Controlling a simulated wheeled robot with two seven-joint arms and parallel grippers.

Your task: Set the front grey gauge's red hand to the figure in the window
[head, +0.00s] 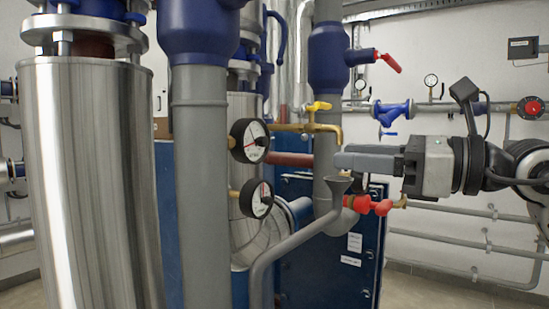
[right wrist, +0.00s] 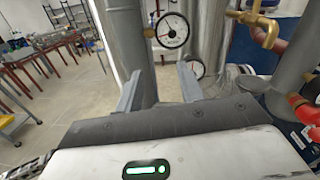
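Two round gauges with white dials and black rims are on the grey pipes. The upper gauge (head: 249,140) sits on a short fitting at the front grey pipe (head: 200,190); a red hand shows on its dial, but the figures are too small to read. The lower gauge (head: 257,198) sits below it on a brass fitting, also with a red mark. Both show in the right wrist view, the upper (right wrist: 173,30) and the lower (right wrist: 193,69). My right gripper (head: 338,160) is right of the gauges, apart from them; its fingers (right wrist: 160,69) are open and empty. I cannot make out a window figure.
A yellow-handled brass valve (head: 318,106) is just above my right gripper. A red-handled valve (head: 370,205) and a grey funnel pipe (head: 300,238) are below it. A large steel cylinder (head: 95,180) stands at left. Tables (right wrist: 45,50) stand on open floor beyond.

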